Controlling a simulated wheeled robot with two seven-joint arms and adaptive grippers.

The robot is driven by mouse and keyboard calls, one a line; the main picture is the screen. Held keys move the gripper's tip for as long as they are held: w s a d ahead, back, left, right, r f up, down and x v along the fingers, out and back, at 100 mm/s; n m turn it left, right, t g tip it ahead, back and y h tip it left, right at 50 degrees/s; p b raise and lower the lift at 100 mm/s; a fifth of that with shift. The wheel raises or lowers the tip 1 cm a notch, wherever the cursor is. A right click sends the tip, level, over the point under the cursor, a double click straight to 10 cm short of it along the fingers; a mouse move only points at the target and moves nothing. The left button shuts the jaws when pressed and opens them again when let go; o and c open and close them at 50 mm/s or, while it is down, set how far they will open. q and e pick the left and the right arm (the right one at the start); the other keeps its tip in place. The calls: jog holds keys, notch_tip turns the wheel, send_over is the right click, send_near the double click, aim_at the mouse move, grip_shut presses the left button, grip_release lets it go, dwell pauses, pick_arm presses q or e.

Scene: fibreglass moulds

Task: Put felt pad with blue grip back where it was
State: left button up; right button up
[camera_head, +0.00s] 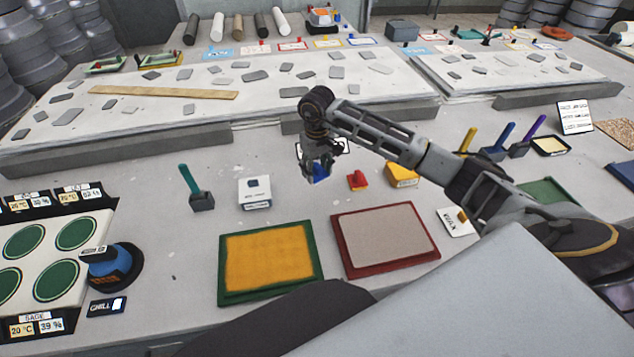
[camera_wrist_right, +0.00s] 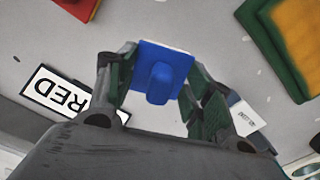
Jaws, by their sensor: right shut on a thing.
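The felt pad with blue grip (camera_head: 321,178) is between the fingers of my right gripper (camera_head: 319,166), low over the grey bench. In the right wrist view the pad's square blue top and raised blue grip (camera_wrist_right: 161,79) sit between the two dark fingers (camera_wrist_right: 163,88), with a pale edge showing along its far side. The right gripper is shut on it. I cannot tell whether the pad's underside touches the bench. A white card reading RED (camera_wrist_right: 68,98) lies beside it and is partly hidden by a finger. My left gripper is not in view.
A red-gripped piece (camera_head: 357,181) stands just right of the pad, and a white labelled block (camera_head: 255,193) stands left. Green-rimmed (camera_head: 226,287) and red-rimmed (camera_head: 432,252) trays lie in front. A long pale slab (camera_head: 262,112) lies behind.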

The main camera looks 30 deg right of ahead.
jog(key=shift+f, duration=0.95)
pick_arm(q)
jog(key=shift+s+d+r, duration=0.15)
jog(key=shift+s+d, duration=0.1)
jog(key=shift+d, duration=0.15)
pick_arm(e)
jog(key=shift+f, duration=0.3)
jog(key=shift+f, duration=0.1)
jog(key=shift+f+p, duration=0.35)
jog(key=shift+f, duration=1.45)
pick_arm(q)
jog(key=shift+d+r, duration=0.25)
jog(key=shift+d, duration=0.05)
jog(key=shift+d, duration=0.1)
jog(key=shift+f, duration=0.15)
pick_arm(e)
jog(key=shift+f, duration=0.1)
